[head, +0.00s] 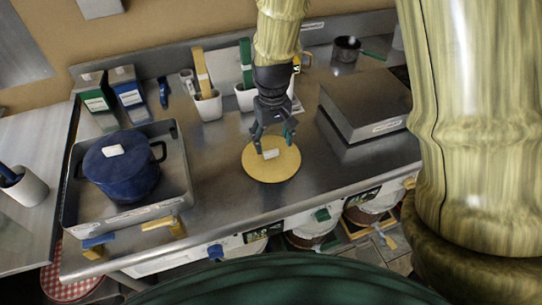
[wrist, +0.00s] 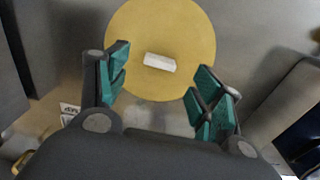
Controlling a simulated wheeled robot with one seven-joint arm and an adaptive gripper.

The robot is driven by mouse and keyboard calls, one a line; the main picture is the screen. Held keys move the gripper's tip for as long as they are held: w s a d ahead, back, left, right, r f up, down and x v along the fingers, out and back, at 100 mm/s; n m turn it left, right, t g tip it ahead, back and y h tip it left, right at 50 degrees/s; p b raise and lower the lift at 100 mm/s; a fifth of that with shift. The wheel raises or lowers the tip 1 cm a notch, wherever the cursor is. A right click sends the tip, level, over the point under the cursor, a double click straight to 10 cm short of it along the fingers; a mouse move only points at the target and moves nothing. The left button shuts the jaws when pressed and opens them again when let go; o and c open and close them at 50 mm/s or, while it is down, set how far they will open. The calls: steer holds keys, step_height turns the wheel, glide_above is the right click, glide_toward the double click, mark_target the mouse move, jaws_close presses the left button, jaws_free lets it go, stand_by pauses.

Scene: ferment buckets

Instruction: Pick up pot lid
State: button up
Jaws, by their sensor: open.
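A round yellow lid (head: 283,171) with a small white block-shaped handle (head: 270,154) lies flat on the steel counter. The lid (wrist: 160,25) and its handle (wrist: 160,62) also show in the wrist view, the handle between the fingertips and a little beyond them. My gripper (head: 273,143) points down over the back part of the lid, open and empty. Its green-padded fingers (wrist: 162,66) stand apart on either side; I cannot tell the exact height. A blue pot (head: 130,180) with a blue top and white handle (head: 113,150) stands at the left.
The pot stands in a steel tray (head: 183,190). White containers with utensils (head: 207,105) stand behind my gripper. A steel box (head: 366,105) is to the right, a small saucepan (head: 346,48) behind it. Bare counter (head: 215,165) lies between tray and lid.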

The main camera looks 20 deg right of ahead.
mark_target(271, 151)
steer(key=shift+w+f+p, duration=0.15)
steer(key=shift+f+p, duration=0.6)
steer(key=shift+f, duration=2)
steer(key=c, duration=1.2)
